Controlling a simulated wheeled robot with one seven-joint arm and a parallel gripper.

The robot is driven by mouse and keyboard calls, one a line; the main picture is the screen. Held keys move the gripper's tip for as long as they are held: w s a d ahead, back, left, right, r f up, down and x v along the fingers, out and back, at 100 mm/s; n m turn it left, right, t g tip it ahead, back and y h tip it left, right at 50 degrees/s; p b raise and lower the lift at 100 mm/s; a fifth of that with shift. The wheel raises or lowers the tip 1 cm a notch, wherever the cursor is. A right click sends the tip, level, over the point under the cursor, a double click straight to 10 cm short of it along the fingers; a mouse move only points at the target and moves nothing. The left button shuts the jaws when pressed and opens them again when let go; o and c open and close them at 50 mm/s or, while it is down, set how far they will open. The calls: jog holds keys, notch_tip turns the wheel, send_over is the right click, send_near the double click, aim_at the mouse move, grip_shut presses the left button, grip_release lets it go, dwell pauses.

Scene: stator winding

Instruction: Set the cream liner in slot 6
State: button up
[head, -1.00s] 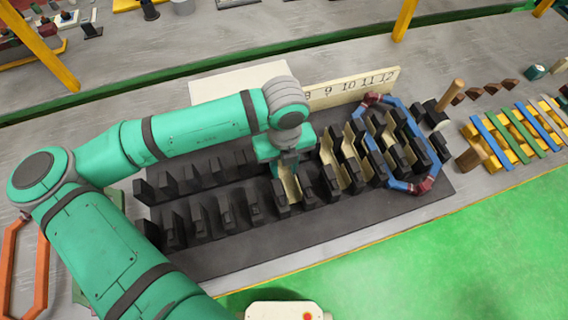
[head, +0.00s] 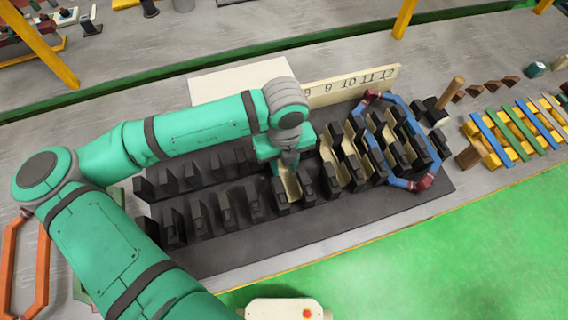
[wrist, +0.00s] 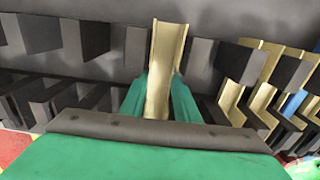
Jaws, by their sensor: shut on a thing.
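My gripper (head: 285,162) is low over the dark stator block (head: 240,236), near its middle. It is shut on a cream liner (wrist: 164,75), a long channel-shaped piece that stands up between the green fingers in the wrist view. In the head view the cream liner (head: 291,186) shows below the fingers, between dark teeth. It looks lined up with a slot; I cannot tell whether it is fully seated. The slot's own number is hidden behind my arm.
Several cream liners (head: 351,155) sit in slots to the right. A blue coil (head: 397,183) with dark red wraps lies around the rightmost teeth. The number board (head: 352,86) stands behind. Slots to the left are empty. Coloured strips (head: 515,130) lie at far right.

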aim_at(285, 170)
jog(key=shift+f, duration=0.45)
dwell(0.5)
jog(key=o, duration=0.9)
jog(key=shift+r, duration=0.85)
jog(key=shift+w+r, duration=0.15)
jog(key=shift+r, duration=1.4)
notch_tip(285, 170, up, 2)
jog(key=shift+r, duration=1.15)
